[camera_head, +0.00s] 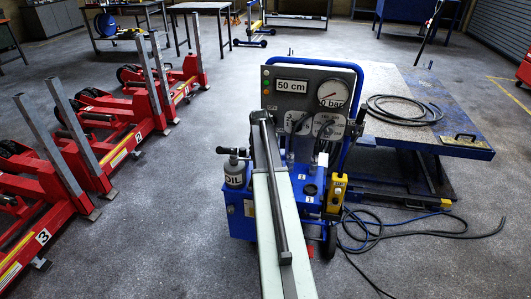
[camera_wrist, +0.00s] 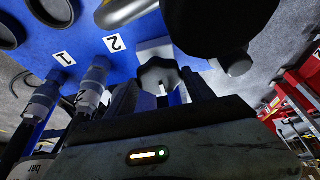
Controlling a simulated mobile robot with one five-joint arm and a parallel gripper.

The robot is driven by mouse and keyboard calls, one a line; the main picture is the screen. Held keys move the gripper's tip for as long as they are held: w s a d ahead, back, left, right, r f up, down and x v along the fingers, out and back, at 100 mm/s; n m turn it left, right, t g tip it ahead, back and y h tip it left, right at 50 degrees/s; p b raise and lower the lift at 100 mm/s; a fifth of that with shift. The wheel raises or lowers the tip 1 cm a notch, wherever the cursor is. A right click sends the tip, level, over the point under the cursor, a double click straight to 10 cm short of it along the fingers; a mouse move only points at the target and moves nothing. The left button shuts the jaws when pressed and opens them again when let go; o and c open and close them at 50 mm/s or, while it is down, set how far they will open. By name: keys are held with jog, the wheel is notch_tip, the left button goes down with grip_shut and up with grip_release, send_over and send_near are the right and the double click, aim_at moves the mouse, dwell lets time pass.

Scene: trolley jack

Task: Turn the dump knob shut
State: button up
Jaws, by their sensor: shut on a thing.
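The dump knob (camera_wrist: 158,74) is a dark lobed knob in front of a pale block on the blue pump unit, in the middle of the wrist view. My gripper (camera_wrist: 160,92) is shut on it, with one finger on each side. How far the knob is turned cannot be told. In the head view my pale arm covers the knob and the gripper.
A grey oil can (camera_head: 235,171) stands left of my arm. A yellow box (camera_head: 337,190) hangs at the right. A blue lift table (camera_head: 440,125) carries a coiled hose, and cables lie on the floor. Red numbered jacks (camera_head: 85,150) line the left.

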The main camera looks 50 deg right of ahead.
jog(key=shift+a, duration=0.1)
jog(key=o, duration=1.4)
jog(key=shift+c, duration=0.2)
jog(key=p+v, duration=0.7)
jog(key=shift+r, duration=0.4)
jog(key=shift+a, duration=0.1)
